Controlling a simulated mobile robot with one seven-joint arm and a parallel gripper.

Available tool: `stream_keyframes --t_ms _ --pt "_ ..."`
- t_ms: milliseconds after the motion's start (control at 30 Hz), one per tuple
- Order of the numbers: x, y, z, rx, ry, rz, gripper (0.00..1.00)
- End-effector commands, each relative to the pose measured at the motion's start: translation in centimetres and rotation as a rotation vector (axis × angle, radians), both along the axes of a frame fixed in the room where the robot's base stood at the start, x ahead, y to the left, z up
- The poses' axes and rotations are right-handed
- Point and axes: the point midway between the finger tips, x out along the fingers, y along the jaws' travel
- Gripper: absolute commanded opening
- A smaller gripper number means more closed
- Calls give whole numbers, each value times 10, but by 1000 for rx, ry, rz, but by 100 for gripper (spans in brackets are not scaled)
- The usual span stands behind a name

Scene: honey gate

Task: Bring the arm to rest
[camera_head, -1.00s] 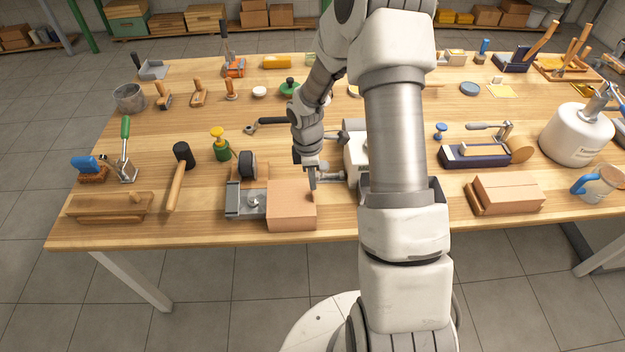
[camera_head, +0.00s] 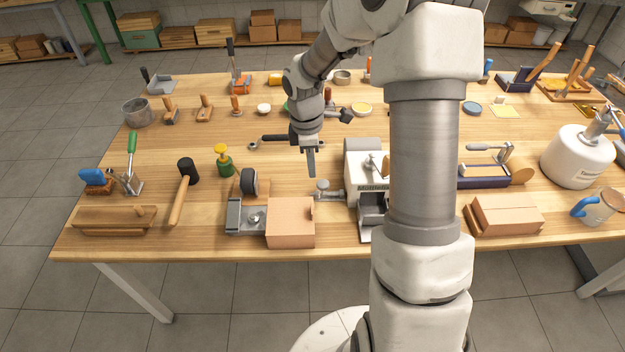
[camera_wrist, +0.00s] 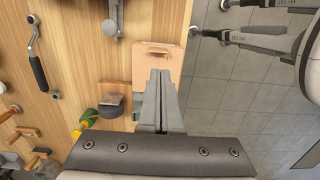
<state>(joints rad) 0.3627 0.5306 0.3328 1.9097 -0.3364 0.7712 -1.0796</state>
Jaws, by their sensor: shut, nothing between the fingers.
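My gripper (camera_head: 311,165) is shut and empty. It hangs above the workbench (camera_head: 150,240), behind the wooden block (camera_head: 291,222) and left of the white machine (camera_head: 363,178). In the wrist view its closed fingers (camera_wrist: 160,85) point toward the block (camera_wrist: 155,62), overlapping it in the picture. My arm is bent, with the forearm reaching over the bench, and hides part of the bench middle.
A black-handled crank (camera_head: 285,139) lies behind my gripper.

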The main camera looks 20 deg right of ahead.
Motion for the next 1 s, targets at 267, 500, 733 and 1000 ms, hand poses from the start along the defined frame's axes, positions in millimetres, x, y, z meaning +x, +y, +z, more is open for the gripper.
stream_keyframes --t_ms 267,500,733,1000 --pt "0 0 18 1 -1 0 0" --pt "-5 2 36 -17 -25 -47 0" --pt "-36 11 94 -55 -126 -253 0" --pt "-86 24 153 -34 -266 -541 0"
